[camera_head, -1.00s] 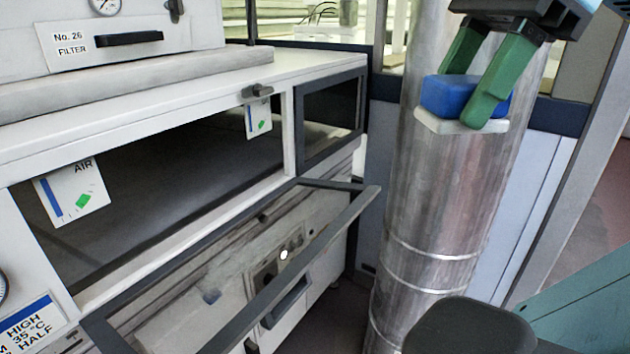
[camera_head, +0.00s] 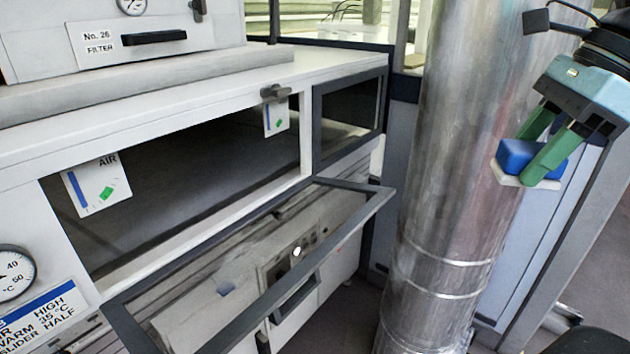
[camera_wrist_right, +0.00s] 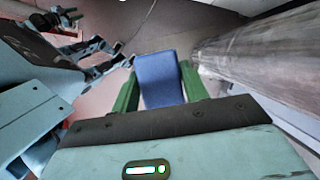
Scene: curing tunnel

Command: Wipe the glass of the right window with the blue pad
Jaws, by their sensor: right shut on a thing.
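My right gripper (camera_head: 541,160) is shut on the blue pad (camera_head: 518,155), which has a pale bottom layer. The right wrist view shows the pad (camera_wrist_right: 159,79) between the green fingers (camera_wrist_right: 158,92). The pad is in the air, overlapping the right edge of the metal pipe in the head view, well away from the cabinet's windows. A dark-framed glass window (camera_head: 366,208) hangs open below the cabinet's wide opening, with a small bluish mark in its area. A smaller dark-framed window (camera_head: 350,110) is closed at the right.
A thick metal pipe (camera_head: 455,150) stands between the cabinet and my right gripper. The open window's frame juts out from the white cabinet (camera_head: 215,80). Small cards hang at the opening, one marked AIR (camera_head: 97,185). A filter box (camera_head: 160,36) sits on top.

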